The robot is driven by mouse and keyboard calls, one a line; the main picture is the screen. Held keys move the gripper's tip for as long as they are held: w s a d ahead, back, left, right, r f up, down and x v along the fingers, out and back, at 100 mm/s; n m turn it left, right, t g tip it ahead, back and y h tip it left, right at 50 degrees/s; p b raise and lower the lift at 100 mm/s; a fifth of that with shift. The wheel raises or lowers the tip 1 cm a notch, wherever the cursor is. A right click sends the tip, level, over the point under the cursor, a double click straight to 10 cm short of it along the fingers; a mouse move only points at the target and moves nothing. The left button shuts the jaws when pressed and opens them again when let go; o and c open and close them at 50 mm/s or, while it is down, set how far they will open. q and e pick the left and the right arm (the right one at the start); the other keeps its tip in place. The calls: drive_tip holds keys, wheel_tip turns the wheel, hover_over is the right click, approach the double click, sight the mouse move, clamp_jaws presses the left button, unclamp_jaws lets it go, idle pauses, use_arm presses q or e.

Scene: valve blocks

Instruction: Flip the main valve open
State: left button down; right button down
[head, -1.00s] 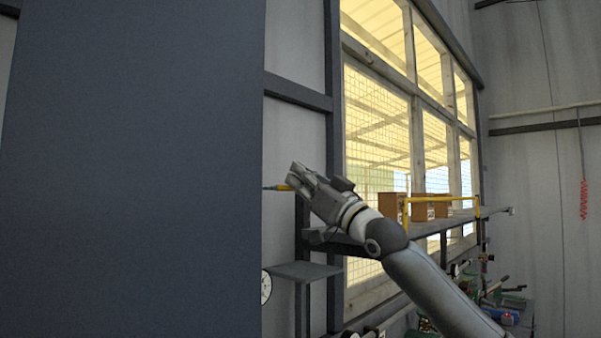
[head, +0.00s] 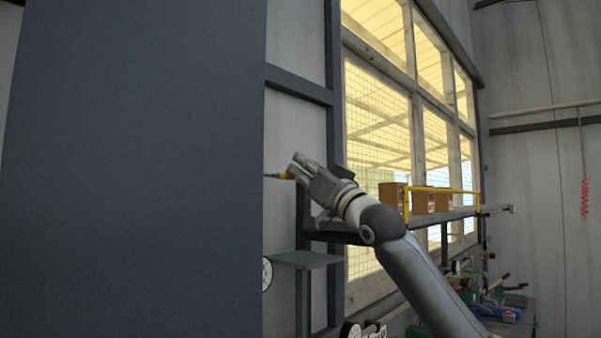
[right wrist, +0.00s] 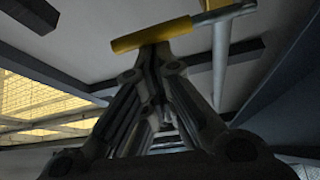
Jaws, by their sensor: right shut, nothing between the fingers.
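The main valve's lever shows as a yellow handle (head: 283,176) on a thin grey stem, just right of the large dark panel in the head view. In the right wrist view the yellow handle (right wrist: 152,34) lies across the top, with its grey metal end to the right. My right gripper (head: 293,168) is at the yellow handle in the head view. Its fingers (right wrist: 153,52) are shut and empty, with the tips close below or against the handle; I cannot tell whether they touch. The valve body is hidden behind the panel. My left gripper is out of view.
The dark panel (head: 135,170) fills the left of the head view. A small grey shelf (head: 305,260) and a gauge (head: 267,274) are below the gripper. Brown boxes (head: 392,196) stand on a longer shelf with a yellow rail (head: 440,189) by the window.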

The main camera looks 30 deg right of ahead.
drive_tip(key=s+a+f+m+g+h+b, duration=0.1)
drive_tip(key=a+f+m+g+h+b, duration=0.1)
drive_tip(key=m, duration=0.8)
drive_tip(key=a+f+m+g+h+b, duration=0.3)
drive_tip(key=f+m+h+b, duration=0.4)
drive_tip(key=m, duration=0.4)
drive_tip(key=shift+s+g+b, duration=0.35)
drive_tip(key=shift+g+b, duration=0.05)
drive_tip(key=shift+b, duration=0.5)
drive_tip(key=shift+a, duration=0.15)
